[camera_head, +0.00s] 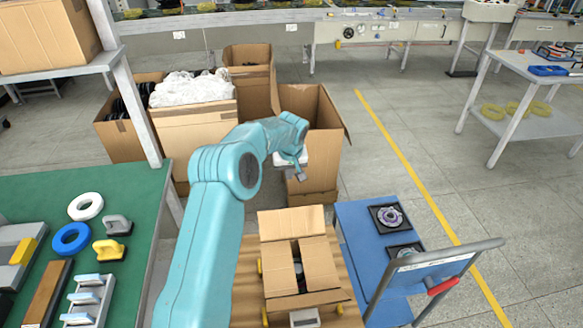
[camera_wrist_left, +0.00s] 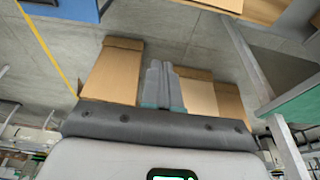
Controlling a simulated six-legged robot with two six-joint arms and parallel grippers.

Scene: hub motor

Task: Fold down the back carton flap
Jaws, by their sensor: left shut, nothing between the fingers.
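The open carton (camera_head: 318,264) sits on a wooden surface at the lower middle of the head view. Its back flap (camera_head: 291,222) stands up and leans away at the far edge. The two side flaps lie folded inward, with a dark gap between them. The front flap (camera_head: 308,300) shows at the near edge. My left gripper (camera_head: 300,176) is beyond and above the back flap, apart from it. In the left wrist view its fingers (camera_wrist_left: 162,86) are together and empty. My right gripper is not in view.
A blue cart (camera_head: 355,222) with dark square parts and a handle (camera_head: 450,258) stands right of the carton. A green table (camera_head: 140,205) with rings and handled blocks is on the left. Tall cardboard boxes (camera_head: 318,150) stand on the floor behind the gripper.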

